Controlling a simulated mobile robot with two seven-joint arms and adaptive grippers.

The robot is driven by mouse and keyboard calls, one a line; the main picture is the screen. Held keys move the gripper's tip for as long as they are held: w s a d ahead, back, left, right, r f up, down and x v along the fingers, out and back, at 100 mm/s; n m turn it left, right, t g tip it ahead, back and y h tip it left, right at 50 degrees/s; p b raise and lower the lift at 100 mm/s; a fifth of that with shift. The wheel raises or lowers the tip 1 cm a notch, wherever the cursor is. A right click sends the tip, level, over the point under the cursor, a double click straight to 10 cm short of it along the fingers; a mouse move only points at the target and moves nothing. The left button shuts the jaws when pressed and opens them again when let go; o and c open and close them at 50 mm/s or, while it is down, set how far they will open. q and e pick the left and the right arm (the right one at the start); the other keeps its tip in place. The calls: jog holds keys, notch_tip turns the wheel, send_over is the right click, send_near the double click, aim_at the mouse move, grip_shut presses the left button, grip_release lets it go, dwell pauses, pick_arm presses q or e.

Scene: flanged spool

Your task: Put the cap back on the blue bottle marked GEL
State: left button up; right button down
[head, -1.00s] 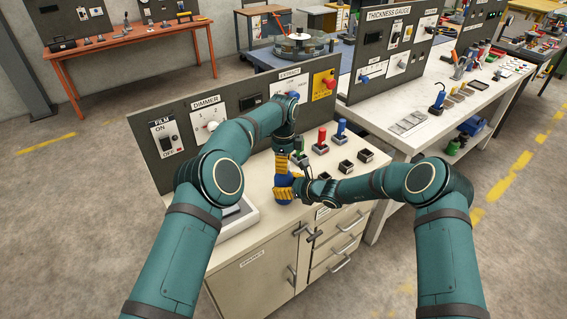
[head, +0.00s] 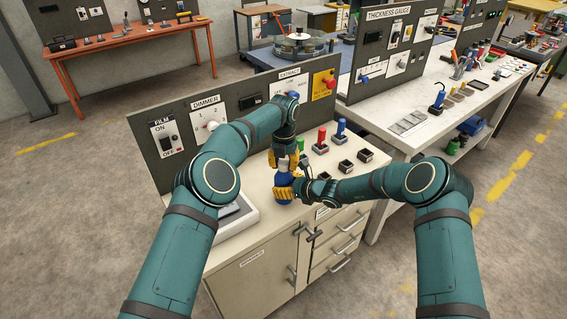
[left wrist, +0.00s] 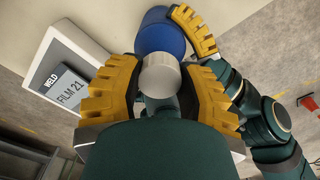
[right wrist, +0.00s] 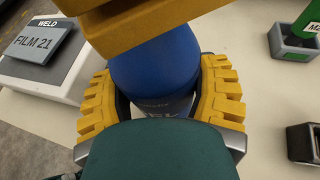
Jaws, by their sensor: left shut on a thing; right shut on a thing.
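The blue bottle (head: 284,198) stands upright near the front edge of the cream workbench. My right gripper (right wrist: 157,80) is shut around its body; part of a label shows, mostly hidden by my gripper. My left gripper (left wrist: 160,72) is above the bottle and shut on a white cap (left wrist: 162,76), which also shows in the head view (head: 284,166). The cap is over the bottle's top, in line with it. The blue shoulder shows in the right wrist view (right wrist: 155,60), but my left fingers hide the neck. I cannot tell how far the cap is seated.
A grey device reading FILM 21 (left wrist: 72,88) stands left of the bottle. Joysticks in red (head: 321,140), blue (head: 341,130) and green stand to the right, with small dark square holders (head: 346,166). A dark control panel (head: 235,118) runs along the back.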

pick_arm(q)
jog(key=shift+m, duration=0.7)
jog(key=shift+w+m, duration=0.1)
jog(key=shift+m, duration=0.2)
